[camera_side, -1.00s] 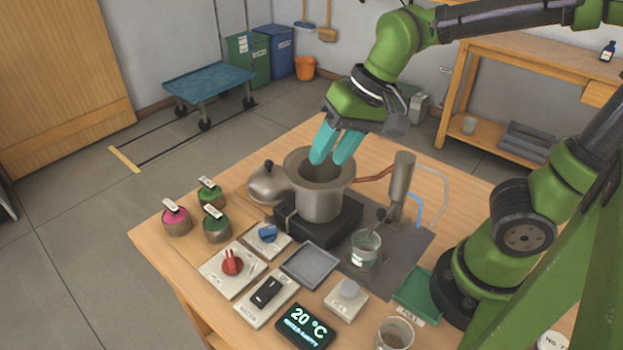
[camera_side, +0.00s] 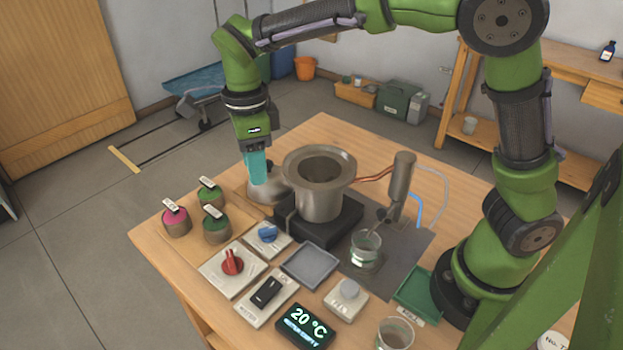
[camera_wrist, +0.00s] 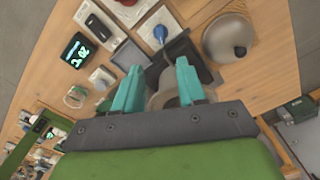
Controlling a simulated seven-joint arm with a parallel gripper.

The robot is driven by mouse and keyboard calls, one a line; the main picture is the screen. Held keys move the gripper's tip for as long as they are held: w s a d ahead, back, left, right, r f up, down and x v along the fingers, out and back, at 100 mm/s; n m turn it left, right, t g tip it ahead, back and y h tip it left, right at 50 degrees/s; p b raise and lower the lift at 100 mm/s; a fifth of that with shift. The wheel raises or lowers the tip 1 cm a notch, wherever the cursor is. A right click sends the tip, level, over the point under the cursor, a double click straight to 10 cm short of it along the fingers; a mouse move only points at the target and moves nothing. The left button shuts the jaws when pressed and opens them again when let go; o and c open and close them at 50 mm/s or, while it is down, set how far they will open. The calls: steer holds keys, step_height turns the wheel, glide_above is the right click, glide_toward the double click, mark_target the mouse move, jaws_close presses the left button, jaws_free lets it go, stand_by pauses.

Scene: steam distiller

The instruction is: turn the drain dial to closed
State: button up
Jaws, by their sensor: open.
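A blue dial (camera_side: 267,233) on a pale plate stands in front of the still's black base; it also shows in the wrist view (camera_wrist: 160,33). A red dial (camera_side: 231,262) sits on a larger pale plate nearer the front. I cannot read the labels well enough to tell which dial is the drain. My gripper (camera_side: 257,183) points down and overlaps the domed metal lid (camera_side: 266,194) in the side view. In the wrist view its fingers (camera_wrist: 160,67) are apart with nothing gripped, and the lid (camera_wrist: 222,36) lies beside them.
The open metal pot (camera_side: 318,200) stands just right of my gripper. Lidded jars (camera_side: 215,226) stand at the left. A black switch (camera_side: 267,293), grey tray (camera_side: 311,265), white knob (camera_side: 347,290), display (camera_side: 305,327) and glass beaker (camera_side: 366,248) crowd the front.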

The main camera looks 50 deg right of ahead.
mark_target(264, 230)
step_height(264, 230, down, 16)
stand_by(0.4)
steer(key=shift+c, duration=0.4)
jaws_close()
